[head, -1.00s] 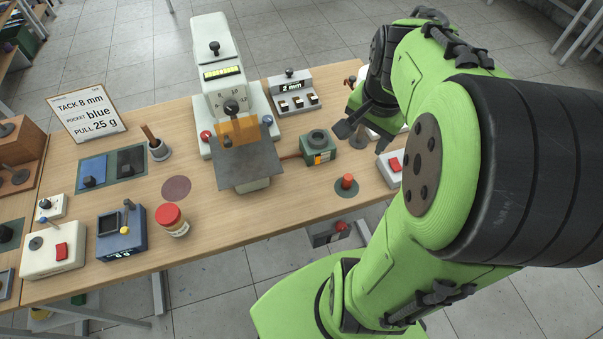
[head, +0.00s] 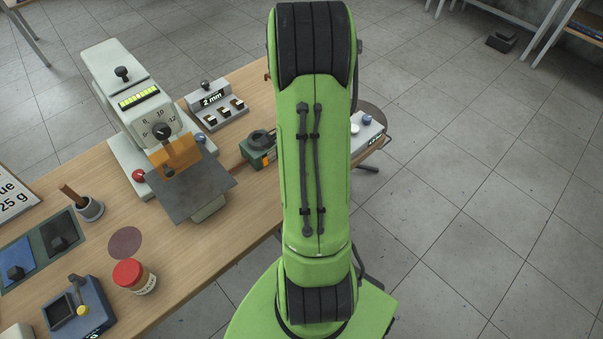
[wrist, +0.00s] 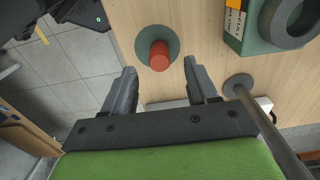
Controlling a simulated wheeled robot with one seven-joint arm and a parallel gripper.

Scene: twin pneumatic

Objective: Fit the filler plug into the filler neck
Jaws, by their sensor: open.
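The filler plug, a red cylinder (wrist: 159,56) on a round grey-green pad (wrist: 147,35), shows in the wrist view; my arm hides it in the head view. The filler neck is a dark ring (wrist: 291,18) on a green block (wrist: 240,32), at the upper right of the wrist view. The ring also shows in the head view (head: 262,140), left of my arm. My gripper (wrist: 160,67) is open and empty. In the wrist view its fingertips appear on either side of the red plug, but I cannot tell how far above it they are.
A grey rod (wrist: 265,125) stands at the right of the wrist view, close to the right finger. The table edge is close to the plug's left.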

